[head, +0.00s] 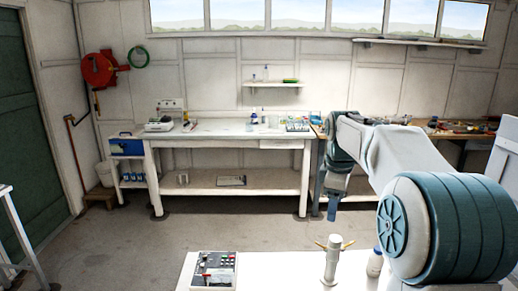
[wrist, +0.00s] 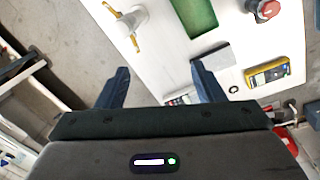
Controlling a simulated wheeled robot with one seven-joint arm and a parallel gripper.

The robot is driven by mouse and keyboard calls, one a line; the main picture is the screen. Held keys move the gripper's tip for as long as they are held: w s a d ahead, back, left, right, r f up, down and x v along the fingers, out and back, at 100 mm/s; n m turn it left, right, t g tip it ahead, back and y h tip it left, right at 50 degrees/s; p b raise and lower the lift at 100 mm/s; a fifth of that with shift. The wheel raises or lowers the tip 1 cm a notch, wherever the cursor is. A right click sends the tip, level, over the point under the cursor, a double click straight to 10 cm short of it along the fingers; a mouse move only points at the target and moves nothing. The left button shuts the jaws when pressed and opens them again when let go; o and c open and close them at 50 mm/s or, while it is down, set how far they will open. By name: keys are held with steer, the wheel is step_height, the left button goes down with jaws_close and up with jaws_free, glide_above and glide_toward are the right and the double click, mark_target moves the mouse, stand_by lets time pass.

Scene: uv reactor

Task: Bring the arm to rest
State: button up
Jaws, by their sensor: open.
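My arm shows in the head view, bent out over the white bench (head: 280,265) from the right, with its far end pointing down. My gripper (head: 332,208) hangs at that end, beyond the bench's far edge. In the wrist view, my gripper (wrist: 160,66) has its two dark blue fingers spread wide apart, with nothing between them. Below them the wrist view shows grey floor and part of the white bench top.
A white post with brass arms (head: 332,260), a control box (head: 214,270) and a white bottle (head: 375,263) stand on the near bench. A long workbench (head: 225,128) lines the back wall.

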steer(key=s+a+f+m+t, duration=0.1)
steer(key=s+f+m, duration=0.2)
steer(key=s, duration=0.6)
steer(key=s+a+f+m, duration=0.2)
steer(key=s+m, duration=0.3)
steer(key=s, duration=0.4)
steer(key=s+a+f+m+t, duration=0.1)
steer(key=s+a+f+m, duration=0.1)
steer(key=s, duration=0.7)
steer(key=f+m, duration=0.1)
steer(key=m, duration=0.1)
steer(key=shift+s+f+m+t, duration=0.25)
steer(key=shift+f+m+t, duration=0.05)
steer(key=shift+f+m, duration=0.1)
steer(key=shift+c, duration=0.3)
